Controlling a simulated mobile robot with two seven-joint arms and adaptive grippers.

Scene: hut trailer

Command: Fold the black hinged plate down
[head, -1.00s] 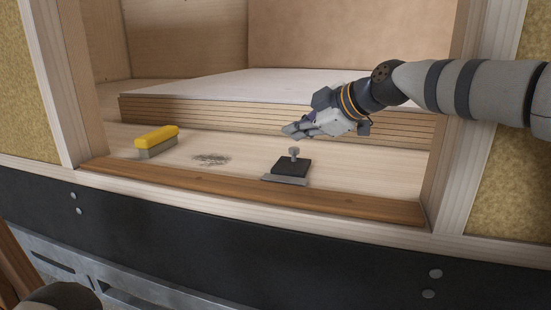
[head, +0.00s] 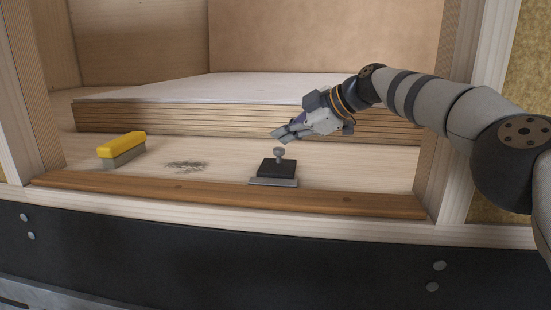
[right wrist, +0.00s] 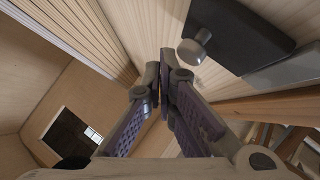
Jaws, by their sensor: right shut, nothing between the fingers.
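A grey knob (head: 278,152) stands up from the plate. In the right wrist view the black plate (right wrist: 236,35) and its round knob (right wrist: 192,51) show at the upper right. My right gripper (head: 280,135) is shut and empty, above and slightly behind the knob. In the right wrist view its fingertips (right wrist: 165,58) are together, left of the knob and apart from it. My left gripper is not in view.
A yellow-backed brush (head: 121,149) stands on the floor at the left. Dark debris (head: 186,166) lies between it and the plate. A stack of pale boards (head: 240,110) lies behind. The brown sill (head: 220,194) and side posts frame the opening.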

